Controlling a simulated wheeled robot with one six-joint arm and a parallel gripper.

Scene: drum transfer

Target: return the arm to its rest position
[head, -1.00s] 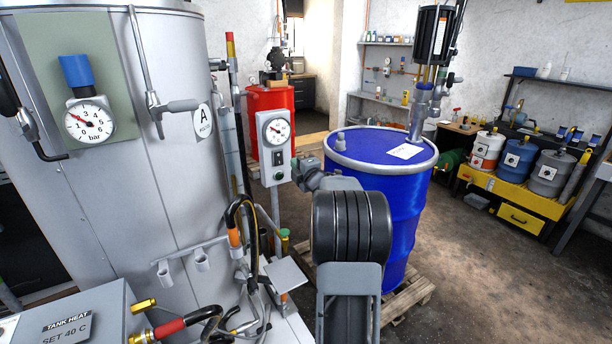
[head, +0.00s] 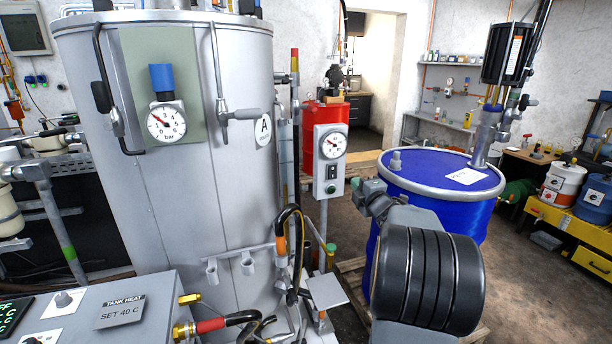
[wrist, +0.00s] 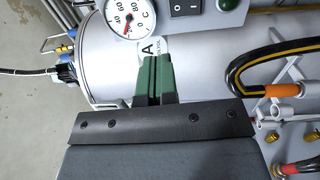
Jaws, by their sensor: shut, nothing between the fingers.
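My gripper (wrist: 153,80) shows in the wrist view with its two green fingers together and nothing between them. Its fingertips lie in front of the silver tank's "A" label in that picture, apart from it as far as I can tell. In the head view my arm is folded at the lower right, its dark rounded link in front of the blue drum (head: 450,172). The gripper's fingers cannot be made out there.
The silver tank (head: 190,210) stands left of my arm. A yellow-striped black hose (wrist: 236,85) runs close on the right.

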